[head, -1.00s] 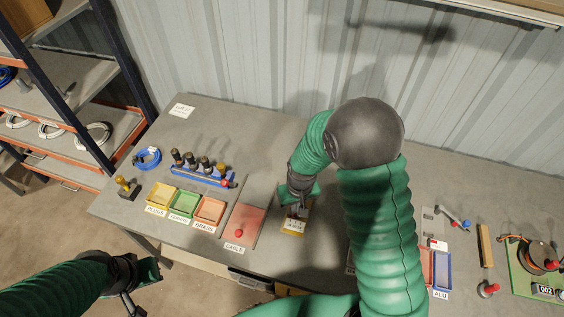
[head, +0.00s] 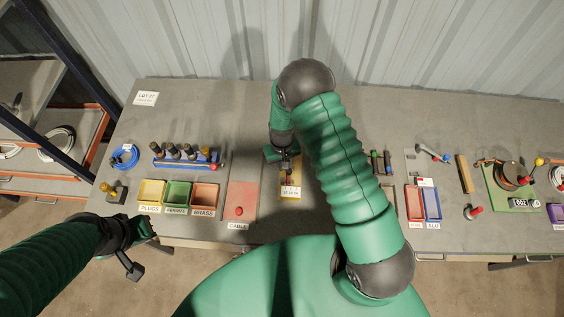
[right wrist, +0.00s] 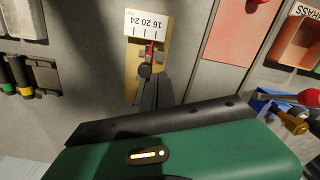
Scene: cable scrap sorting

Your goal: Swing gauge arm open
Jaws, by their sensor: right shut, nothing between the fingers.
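The gauge is a yellow base plate (head: 289,195) on the bench, also seen in the right wrist view (right wrist: 131,88). Its white scale card (right wrist: 147,23) reads 16 20 24. A thin red pointer (right wrist: 151,48) lies at the card's edge, with a small dark round knob (right wrist: 145,71) below it. My right gripper (head: 288,168) is over the back part of the gauge. In the right wrist view its closed fingers (right wrist: 151,84) end beside the knob, holding nothing; contact is unclear. My left gripper (head: 140,250) hangs before the bench's front left, away from the gauge; its jaws are unclear.
A red CABLE panel (head: 242,200) with a red knob lies left of the gauge. Yellow, green and orange bins (head: 205,197) stand further left. Red and blue trays (head: 432,203) and a reel (head: 508,176) are at the right. My right arm hides some bench.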

